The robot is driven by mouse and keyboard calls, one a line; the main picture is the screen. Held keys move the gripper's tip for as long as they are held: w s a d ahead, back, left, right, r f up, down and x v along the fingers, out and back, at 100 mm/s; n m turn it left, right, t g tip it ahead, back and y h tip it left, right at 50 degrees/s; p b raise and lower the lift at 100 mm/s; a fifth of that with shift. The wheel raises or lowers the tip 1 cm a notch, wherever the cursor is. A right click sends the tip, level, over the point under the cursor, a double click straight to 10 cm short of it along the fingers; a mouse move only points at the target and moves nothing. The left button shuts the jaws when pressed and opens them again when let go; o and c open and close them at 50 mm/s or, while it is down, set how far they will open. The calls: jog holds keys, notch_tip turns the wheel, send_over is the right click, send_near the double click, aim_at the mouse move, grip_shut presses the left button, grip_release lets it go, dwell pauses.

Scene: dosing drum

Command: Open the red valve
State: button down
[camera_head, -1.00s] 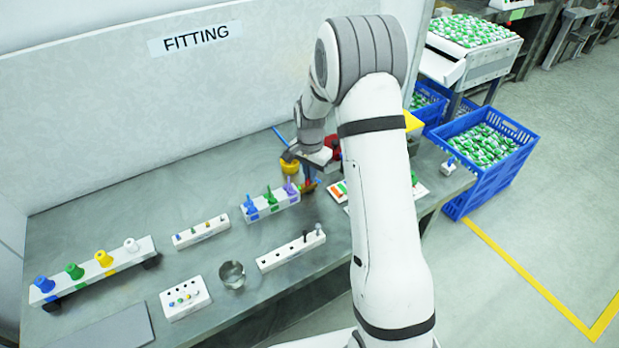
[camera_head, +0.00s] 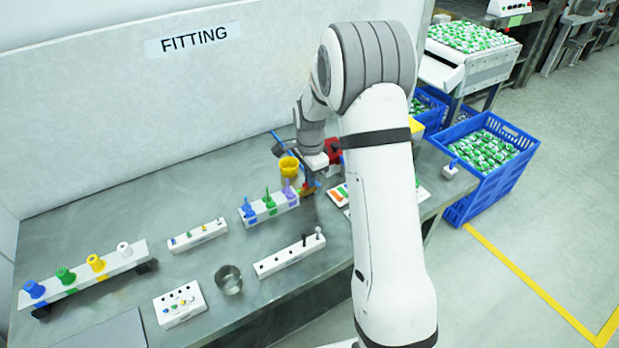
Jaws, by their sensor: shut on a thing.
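A small red and orange piece (camera_head: 309,188) sits low on the bench beneath my wrist and looks like the red valve; it is tiny and partly covered. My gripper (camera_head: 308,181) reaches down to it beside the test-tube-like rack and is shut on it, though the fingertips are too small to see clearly. A larger red block (camera_head: 333,150) shows just right of my wrist, partly hidden by my arm. A yellow cup (camera_head: 289,166) stands left of my gripper.
A rack with blue, green and purple pegs (camera_head: 268,205) stands close to the left of my gripper. A metal cup (camera_head: 229,279) and a white block with dark pegs (camera_head: 290,256) stand nearer. Blue crates (camera_head: 487,165) stand right. My arm hides the bench's right part.

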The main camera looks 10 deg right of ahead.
jog(key=c, duration=1.6)
grip_release()
jog(key=shift+r, duration=0.1)
notch_tip(320, 180, up, 8)
jog(key=shift+f+b, duration=0.15)
jog(key=shift+b, duration=0.35)
jog(key=s+r+n+t, duration=0.1)
jog(key=s+r+n, duration=0.5)
jog(key=s+r, duration=0.5)
jog(key=s+f+n+t, duration=0.1)
jog(key=s+n, duration=0.7)
jog(key=s, duration=1)
jog(key=shift+a+n+t, duration=0.2)
jog(key=shift+n+t, duration=0.1)
jog(key=shift+t, duration=0.2)
